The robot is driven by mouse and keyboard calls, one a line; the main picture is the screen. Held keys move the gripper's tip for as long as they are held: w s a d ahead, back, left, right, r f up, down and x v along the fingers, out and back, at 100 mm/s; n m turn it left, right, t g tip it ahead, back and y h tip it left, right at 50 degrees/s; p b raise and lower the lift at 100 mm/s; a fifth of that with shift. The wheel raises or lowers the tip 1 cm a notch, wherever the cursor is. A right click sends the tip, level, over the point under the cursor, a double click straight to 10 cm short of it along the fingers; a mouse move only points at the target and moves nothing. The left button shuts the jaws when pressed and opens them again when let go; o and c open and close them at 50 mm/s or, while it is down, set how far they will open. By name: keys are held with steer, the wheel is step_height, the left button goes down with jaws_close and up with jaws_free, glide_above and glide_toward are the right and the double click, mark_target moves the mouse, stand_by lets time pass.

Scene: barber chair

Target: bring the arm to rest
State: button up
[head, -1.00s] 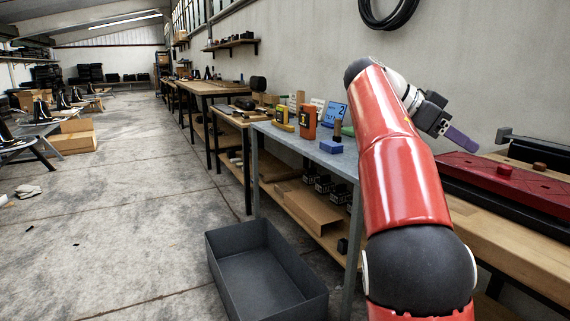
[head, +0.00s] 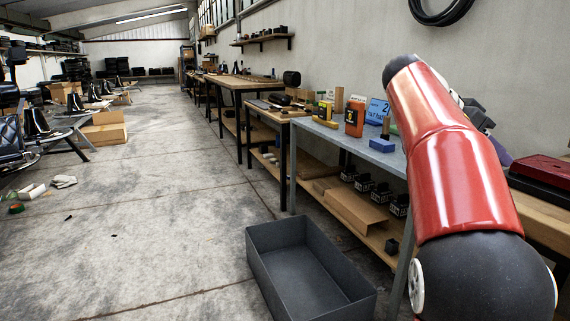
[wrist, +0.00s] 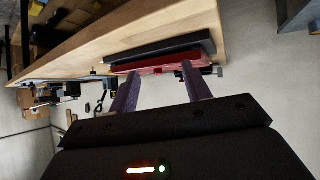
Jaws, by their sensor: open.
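My gripper (wrist: 157,92) is open and empty in the wrist view, its two purple fingers apart. Beyond the fingers, that view shows a wooden bench (wrist: 120,42) and a red and black object (wrist: 163,60) on it. In the head view my red arm stretches up on the right, over the end of the grey table. Most of my gripper is hidden behind the arm there; only a bit of dark wrist and a purple finger show.
A grey open bin (head: 300,270) stands on the floor beside the grey table (head: 345,141). On the table are an orange device (head: 354,117) and a blue block (head: 382,145). A red-topped case (head: 543,170) lies on the right bench.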

steer(key=s+a+f+n+t+y, duration=0.3)
steer(key=s+a+f+n+y, duration=0.1)
steer(key=s+a+f+n, duration=0.3)
steer(key=s+a+f+n+t+y, duration=0.3)
steer(key=s+a+f+n, duration=0.4)
steer(key=f, duration=0.5)
steer(key=shift+s+a+y, duration=0.6)
steer(key=shift+a+y, duration=0.2)
steer(key=shift+y, duration=0.1)
steer(key=s+a+f+n, duration=0.1)
steer(key=s+a+f, duration=0.1)
steer(key=s+a+f+n+y, duration=0.1)
steer(key=s+f, duration=0.1)
steer(key=f, duration=0.1)
steer(key=s+a+f+n+y, duration=0.1)
steer(key=s+a+f, duration=0.1)
steer(key=f, duration=0.1)
steer(key=shift+a+f+t, duration=0.15)
steer(key=shift+a+t, duration=0.15)
steer(key=shift+t, duration=0.1)
steer(key=shift+c, duration=0.2)
